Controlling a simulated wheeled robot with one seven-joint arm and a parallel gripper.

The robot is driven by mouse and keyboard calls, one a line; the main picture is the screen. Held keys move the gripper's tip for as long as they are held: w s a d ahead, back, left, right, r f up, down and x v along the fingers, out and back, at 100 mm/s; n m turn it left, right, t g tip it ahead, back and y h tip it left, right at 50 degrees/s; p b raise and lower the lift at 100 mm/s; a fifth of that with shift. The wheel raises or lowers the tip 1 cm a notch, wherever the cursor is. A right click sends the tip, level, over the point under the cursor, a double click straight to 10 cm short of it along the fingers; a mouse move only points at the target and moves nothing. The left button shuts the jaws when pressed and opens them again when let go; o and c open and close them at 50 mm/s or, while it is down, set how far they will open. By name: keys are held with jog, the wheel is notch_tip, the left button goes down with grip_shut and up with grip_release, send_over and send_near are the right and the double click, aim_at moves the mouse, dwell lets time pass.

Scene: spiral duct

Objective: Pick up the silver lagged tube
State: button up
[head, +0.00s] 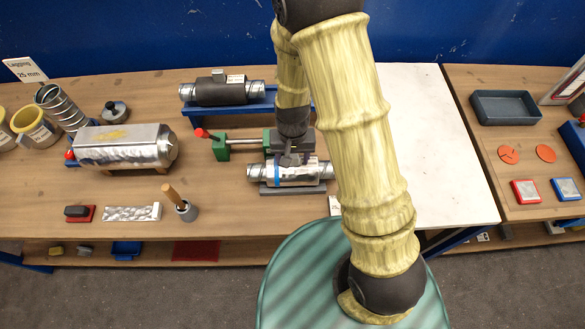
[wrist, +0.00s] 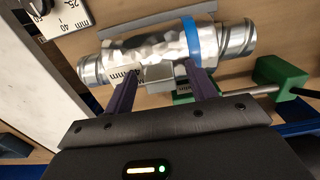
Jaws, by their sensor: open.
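The silver lagged tube (head: 291,170) lies on a grey support on the wooden bench in the head view, below the green clamp. It has a crumpled shiny jacket with ribbed metal ends. In the wrist view the silver lagged tube (wrist: 150,45) lies across the top, with a blue band near its right end. My gripper (head: 290,158) is just above the tube's middle in the head view. In the wrist view my gripper (wrist: 160,88) has its two dark fingers apart, reaching toward the tube. Whether the fingertips touch it I cannot tell.
A green clamp (head: 221,147) with a red knob and a steel rod stands close behind the tube. A dark lagged tube (head: 220,91) rests on a blue stand behind. A large silver cylinder (head: 115,146) lies left. The white board (head: 440,140) at right is clear.

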jog(key=shift+c, duration=0.3)
grip_shut()
jog(key=shift+r, duration=0.15)
notch_tip(320, 180, up, 10)
jog(key=shift+f+b, duration=0.1)
jog(key=shift+b, duration=0.8)
jog(key=shift+w, duration=0.1)
